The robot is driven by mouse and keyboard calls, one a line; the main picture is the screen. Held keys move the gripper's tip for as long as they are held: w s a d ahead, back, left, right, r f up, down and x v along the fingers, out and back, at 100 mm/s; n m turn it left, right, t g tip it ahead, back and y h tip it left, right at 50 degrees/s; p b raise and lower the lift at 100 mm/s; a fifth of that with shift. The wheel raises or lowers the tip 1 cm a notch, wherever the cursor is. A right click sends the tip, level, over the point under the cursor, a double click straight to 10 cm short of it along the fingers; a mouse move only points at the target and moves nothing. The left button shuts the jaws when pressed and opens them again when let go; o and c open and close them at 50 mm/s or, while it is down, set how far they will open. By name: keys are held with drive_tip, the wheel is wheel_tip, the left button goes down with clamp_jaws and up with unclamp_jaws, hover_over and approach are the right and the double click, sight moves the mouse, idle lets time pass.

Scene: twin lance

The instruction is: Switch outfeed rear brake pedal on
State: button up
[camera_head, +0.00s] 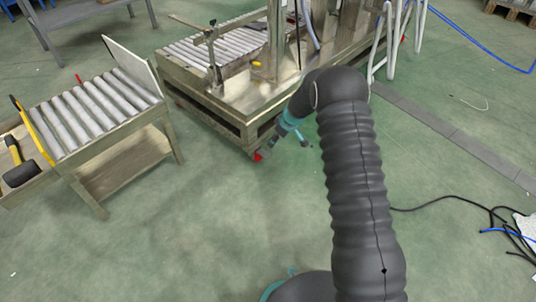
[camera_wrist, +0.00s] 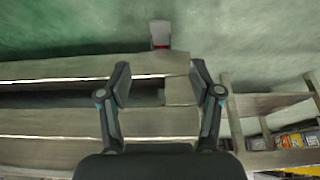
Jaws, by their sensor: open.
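A small red brake pedal (camera_head: 258,156) sticks out low at the near corner of the machine frame in the head view. In the wrist view the pedal (camera_wrist: 160,34), grey with a red part, juts from the frame's edge over the green floor. My gripper (camera_wrist: 160,84) is open and empty, its two fingers above the frame, with the pedal beyond and between the fingertips. In the head view my gripper (camera_head: 304,142) is partly hidden behind my arm, to the right of the pedal. Whether the pedal is up or down is too small to tell.
The machine frame with a roller conveyor (camera_head: 225,40) stands at the top centre. A separate roller table (camera_head: 95,110) stands at the left, with a black-and-yellow tool (camera_head: 20,170) beside it. Black cables (camera_head: 460,205) lie on the floor at the right. The floor between is clear.

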sight(268, 156)
drive_tip(key=b+x, duration=0.1)
drive_tip(key=x, duration=1.2)
drive_tip(key=shift+f, duration=0.3)
drive_tip(key=c, duration=1.1)
drive_tip(key=shift+c, duration=0.3)
drive_tip(key=shift+f+b, duration=0.25)
drive_tip(key=shift+b, duration=0.35)
drive_tip(key=shift+s+d+f+t+y+b, duration=0.15)
drive_tip(key=shift+f+t+y+b, duration=0.25)
drive_tip(key=shift+t+y+b, duration=0.3)
drive_tip(key=shift+f+t+y, duration=0.8)
drive_tip(key=shift+t+y, duration=0.1)
drive_tip(key=shift+y, duration=0.4)
drive_tip(key=shift+f+t+y, duration=0.3)
drive_tip(key=shift+y, duration=0.1)
